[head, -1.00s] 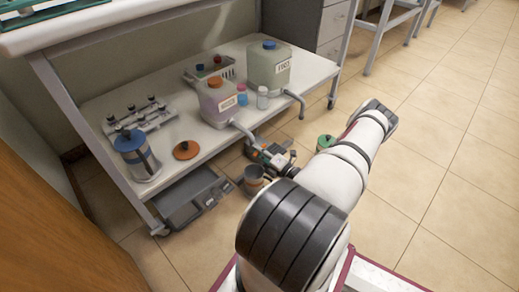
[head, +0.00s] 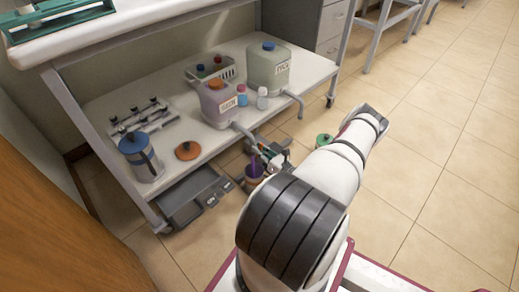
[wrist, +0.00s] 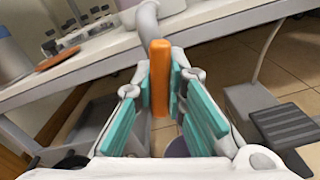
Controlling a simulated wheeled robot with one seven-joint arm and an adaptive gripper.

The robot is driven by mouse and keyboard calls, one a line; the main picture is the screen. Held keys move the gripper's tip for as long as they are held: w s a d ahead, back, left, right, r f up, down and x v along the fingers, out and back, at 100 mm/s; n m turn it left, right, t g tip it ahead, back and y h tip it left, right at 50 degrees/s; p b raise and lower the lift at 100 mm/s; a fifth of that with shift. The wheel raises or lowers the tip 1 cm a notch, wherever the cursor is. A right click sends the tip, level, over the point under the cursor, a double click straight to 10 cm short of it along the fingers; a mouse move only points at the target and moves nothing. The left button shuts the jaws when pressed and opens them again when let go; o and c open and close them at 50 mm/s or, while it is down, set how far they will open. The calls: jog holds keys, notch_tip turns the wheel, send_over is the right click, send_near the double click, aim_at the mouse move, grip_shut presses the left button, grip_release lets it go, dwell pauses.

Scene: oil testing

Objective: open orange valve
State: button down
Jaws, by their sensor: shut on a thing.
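The orange valve handle (wrist: 160,75) stands upright between the teal pads of my gripper (wrist: 160,85) in the wrist view, and the gripper is shut on it. It sits at the end of the grey spout (wrist: 147,18). The spout (head: 243,131) comes from the pinkish jug with an orange cap (head: 217,99) on the table. In the head view my gripper (head: 270,158) is below the table edge, beside a purple stream over the grey cup (head: 253,183). Something purple (wrist: 178,148) shows low between the fingers in the wrist view.
A greenish jug with a blue cap (head: 268,66) stands at the table's back right, its own spout past the edge. A blue-lidded canister (head: 141,158) and an orange disc (head: 187,150) are at left.

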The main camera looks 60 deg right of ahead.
jog(key=shift+n+p, duration=0.5)
jog(key=shift+n, duration=1.4)
jog(key=c, duration=1.6)
grip_release()
jog(key=shift+s, duration=0.1)
jog(key=v, duration=1.1)
jog(key=shift+s, duration=0.4)
